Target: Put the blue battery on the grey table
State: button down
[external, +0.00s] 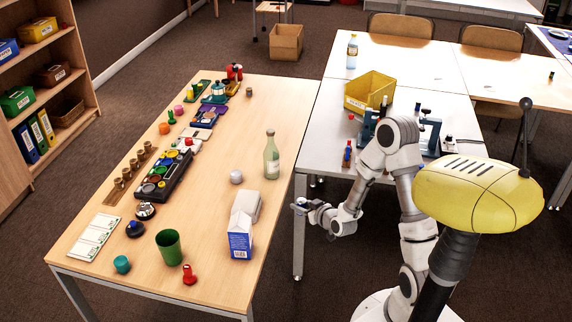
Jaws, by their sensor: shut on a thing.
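My gripper (300,206) is low in the middle of the external view, over the gap beside the right edge of the wooden table and in front of the grey table (330,128). It is shut on a small bluish thing, which looks like the blue battery (301,201). The battery is tiny here and partly hidden by the fingers. The grey table stands behind my gripper, and my arm hides part of its top.
A yellow bin (370,90), a small red-and-blue item (347,154) and blue-framed pieces stand on the grey table. Its near left part is bare. The wooden table (215,220) holds a glass bottle (271,158), a carton (240,240), a green cup (169,247) and many small items.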

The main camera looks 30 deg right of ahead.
jog(key=shift+s+d+r+p, duration=0.25)
jog(key=shift+d+r+p, duration=0.15)
jog(key=shift+d+p, duration=0.3)
notch_tip(320, 180, up, 36)
jog(key=p, duration=3.5)
jog(key=shift+a+f+p, duration=0.15)
jog(key=shift+p, duration=0.25)
jog(key=shift+f, duration=0.1)
jog(key=s+a+f+n+g+y+b, duration=0.1)
jog(key=a+f+n+y+b, duration=0.1)
jog(key=a+f+b, duration=0.4)
jog(key=s+a+f+n+g+y+b, duration=0.1)
jog(key=s+a+f+n+y+b, duration=0.1)
jog(key=a+f+b, duration=0.5)
jog(key=s+a+f+n+g+y+b, duration=0.1)
jog(key=a+f+n+y+b, duration=0.3)
jog(key=a+b, duration=1)
jog(key=shift+s+a+f+y+b, duration=0.15)
jog(key=shift+a+f+y+b, duration=0.25)
jog(key=shift+a+f, duration=0.75)
jog(key=s+a+f+n+g+y+b, duration=0.2)
jog(key=s+a+f+n+g+b, duration=0.1)
jog(key=s+a+f+b, duration=0.3)
jog(key=shift+a+b, duration=1.3)
jog(key=shift+b, duration=0.35)
